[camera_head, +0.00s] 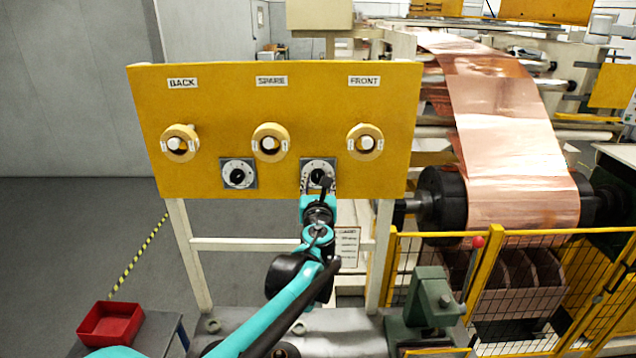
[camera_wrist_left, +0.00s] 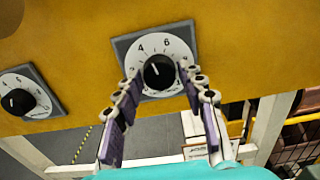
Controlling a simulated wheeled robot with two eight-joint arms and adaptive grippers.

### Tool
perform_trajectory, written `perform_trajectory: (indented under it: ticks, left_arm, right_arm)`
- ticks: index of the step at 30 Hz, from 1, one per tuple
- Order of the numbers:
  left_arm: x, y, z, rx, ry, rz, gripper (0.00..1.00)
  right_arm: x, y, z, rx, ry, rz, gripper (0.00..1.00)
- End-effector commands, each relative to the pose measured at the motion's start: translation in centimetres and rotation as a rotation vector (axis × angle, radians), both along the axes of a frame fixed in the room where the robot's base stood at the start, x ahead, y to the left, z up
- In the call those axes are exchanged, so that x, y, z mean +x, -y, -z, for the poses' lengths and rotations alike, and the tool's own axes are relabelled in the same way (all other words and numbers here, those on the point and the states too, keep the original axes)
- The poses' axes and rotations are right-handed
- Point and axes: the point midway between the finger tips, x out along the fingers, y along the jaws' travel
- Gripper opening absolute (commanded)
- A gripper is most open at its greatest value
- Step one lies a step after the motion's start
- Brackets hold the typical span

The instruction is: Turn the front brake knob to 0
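The yellow panel (camera_head: 215,105) carries two black knobs on square grey plates with white number dials. The right-hand knob (camera_head: 317,177), left of and below the FRONT label (camera_head: 364,81), is partly covered by my left gripper (camera_head: 321,190). In the left wrist view this black knob (camera_wrist_left: 159,72) sits on its dial, with its white mark pointing up and left, near the 4 to 6 side. My left gripper (camera_wrist_left: 160,82) is open, its two fingers below and to either side of the knob, with gaps between. Whether they touch the dial I cannot tell. My right gripper is not in view.
The left-hand knob (camera_head: 238,176) is beside it on the panel. Three round yellow-ringed buttons sit above, under BACK, SPARE and FRONT. A copper foil roll (camera_head: 515,150) and yellow mesh fence (camera_head: 530,285) stand at right. A red bin (camera_head: 111,324) is at lower left.

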Motion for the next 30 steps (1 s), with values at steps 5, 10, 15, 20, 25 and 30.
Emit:
perform_trajectory:
  ticks: [5,10,15,20,25,30]
  left_arm:
    - [0.0,0.0,0.0,0.0,0.0,0.0,0.04]
    - [0.0,0.0,0.0,-0.007,0.0,0.0,0.04]
    - [0.0,0.0,0.0,-0.05,0.0,0.0,0.04]
    - [0.0,0.0,0.0,-0.138,0.0,0.0,0.04]
    - [0.0,0.0,0.1,-0.279,0.0,0.0,0.04]
    - [0.0,0.1,0.0,-0.44,0.0,0.0,0.04]
  right_arm:
    - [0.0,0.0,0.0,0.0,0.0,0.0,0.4]
    - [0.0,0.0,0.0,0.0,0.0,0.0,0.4]
    - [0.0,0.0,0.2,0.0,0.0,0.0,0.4]
    - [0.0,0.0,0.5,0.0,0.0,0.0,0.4]
    - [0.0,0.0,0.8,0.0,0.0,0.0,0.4]
    - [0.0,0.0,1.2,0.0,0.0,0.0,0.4]
